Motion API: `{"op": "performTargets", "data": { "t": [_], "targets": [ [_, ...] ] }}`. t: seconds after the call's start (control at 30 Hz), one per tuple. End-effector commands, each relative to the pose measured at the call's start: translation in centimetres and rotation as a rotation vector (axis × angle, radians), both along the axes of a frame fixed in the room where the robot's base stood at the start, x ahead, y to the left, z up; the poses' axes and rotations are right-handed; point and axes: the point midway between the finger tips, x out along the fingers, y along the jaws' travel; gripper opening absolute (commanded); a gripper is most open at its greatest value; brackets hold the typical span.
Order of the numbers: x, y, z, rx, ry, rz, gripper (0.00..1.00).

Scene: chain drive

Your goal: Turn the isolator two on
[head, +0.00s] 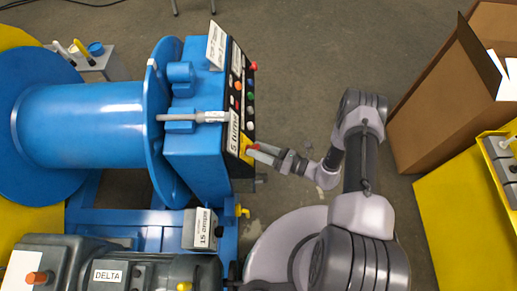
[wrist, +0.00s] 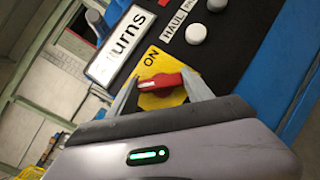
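A red rotary handle (wrist: 160,82) with a white mark sits on a yellow plate (wrist: 172,62) lettered ON. The handle lies crosswise in the wrist view, and ON is above it. The yellow plate also shows in the head view (head: 245,147), at the near end of the blue machine's dark control panel. I cannot read an isolator number on it. My gripper (wrist: 158,84) has its two fingers apart, one at each end of the handle. It is open around the handle; whether a finger touches it is unclear. In the head view my gripper (head: 257,150) reaches the panel from the right.
White and grey buttons (wrist: 196,33) and a white label ending "urns" (wrist: 120,45) are close by on the panel. A blue drum (head: 90,125) stands left. A cardboard box (head: 440,95) and a yellow surface (head: 450,220) are at the right.

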Motion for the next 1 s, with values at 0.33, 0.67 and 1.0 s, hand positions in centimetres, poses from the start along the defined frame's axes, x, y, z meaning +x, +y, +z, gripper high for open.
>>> {"op": "performTargets", "data": {
  "t": [0.33, 0.67, 1.0],
  "targets": [
    [-0.05, 0.01, 0.08, 0.001, 0.016, -0.006, 0.19],
    [-0.12, 0.06, 0.41, 0.007, 0.184, -0.09, 0.19],
    [-0.2, 0.18, 0.63, 0.015, 0.469, -0.233, 0.19]
  ]
}}
